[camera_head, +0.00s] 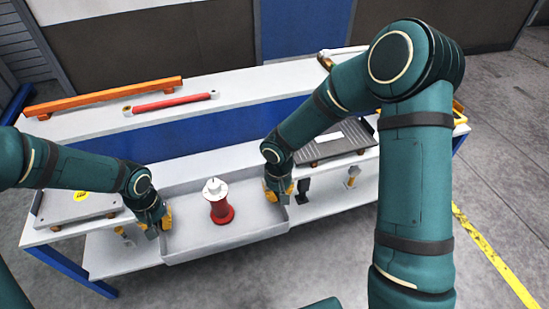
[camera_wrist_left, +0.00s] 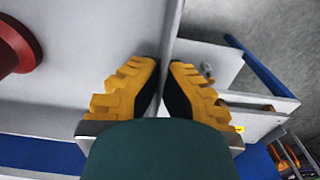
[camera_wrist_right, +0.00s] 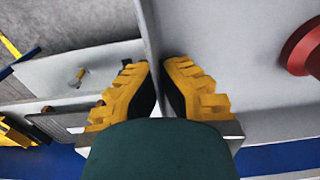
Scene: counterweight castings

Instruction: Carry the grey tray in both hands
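The grey tray (camera_head: 255,227) is a shallow open box at the middle of the pale bench. A red and white spool-like piece (camera_head: 220,202) stands upright in it; its red base also shows in the left wrist view (camera_wrist_left: 18,45) and the right wrist view (camera_wrist_right: 303,48). My left gripper (camera_head: 155,222) is at the tray's left wall. In the left wrist view its yellow fingers (camera_wrist_left: 165,72) close on that wall. My right gripper (camera_head: 279,192) holds the right wall the same way, with a finger on each side (camera_wrist_right: 155,70). I cannot tell whether the tray's underside touches the bench.
An orange bar (camera_head: 105,97) and a red rod (camera_head: 172,102) lie on the raised back shelf (camera_head: 235,88). A plate with a yellow mark (camera_head: 75,207) sits left of the tray, a dark ribbed plate (camera_head: 335,141) right. A yellow floor line (camera_head: 495,260) runs at right.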

